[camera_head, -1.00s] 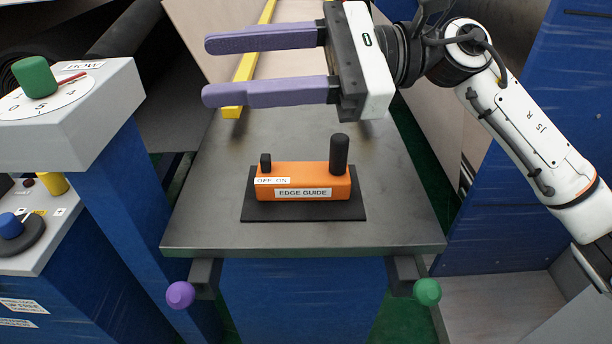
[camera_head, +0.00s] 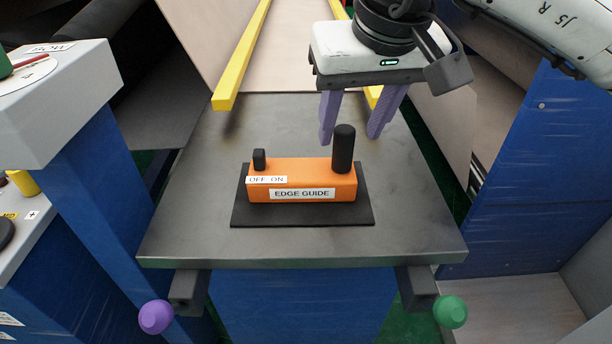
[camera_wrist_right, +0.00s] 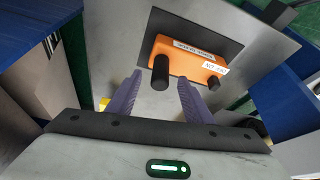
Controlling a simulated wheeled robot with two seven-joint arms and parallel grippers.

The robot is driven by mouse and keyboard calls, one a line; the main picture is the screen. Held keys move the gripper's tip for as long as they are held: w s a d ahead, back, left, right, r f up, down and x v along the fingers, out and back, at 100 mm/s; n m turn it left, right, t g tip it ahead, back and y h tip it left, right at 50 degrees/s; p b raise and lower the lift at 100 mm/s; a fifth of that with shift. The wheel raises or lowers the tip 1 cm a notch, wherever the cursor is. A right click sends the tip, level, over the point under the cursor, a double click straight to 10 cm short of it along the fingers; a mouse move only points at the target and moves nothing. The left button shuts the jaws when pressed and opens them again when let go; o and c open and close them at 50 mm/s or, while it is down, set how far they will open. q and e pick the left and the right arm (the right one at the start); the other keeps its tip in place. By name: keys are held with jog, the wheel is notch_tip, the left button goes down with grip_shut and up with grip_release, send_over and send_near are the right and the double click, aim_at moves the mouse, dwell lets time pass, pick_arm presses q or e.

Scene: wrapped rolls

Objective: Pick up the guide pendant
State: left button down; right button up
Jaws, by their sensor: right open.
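The guide pendant (camera_head: 301,181) is an orange box labelled "EDGE GUIDE" and "OFF ON". It has a small black switch at its left and a tall black knob at its right, and lies on a black mat (camera_head: 240,215) on the grey table. My right gripper (camera_head: 350,138) is open and empty, its purple fingers pointing down behind the tall knob, apart from it. In the right wrist view the pendant (camera_wrist_right: 190,58) shows beyond the open fingers (camera_wrist_right: 157,95), with the tall knob between and ahead of them. My left gripper is not in view.
The grey metal table (camera_head: 190,220) is clear around the mat. Yellow rails (camera_head: 240,60) stand at the back. A purple ball knob (camera_head: 156,317) and a green one (camera_head: 450,312) stick out at the front. A grey-topped blue console (camera_head: 70,110) stands at the left.

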aim_at(346, 132)
jog(key=x, duration=0.5)
jog(key=shift+w+a+f, duration=0.1)
jog(key=shift+w+a, duration=0.1)
jog(key=shift+w, duration=0.1)
grip_shut()
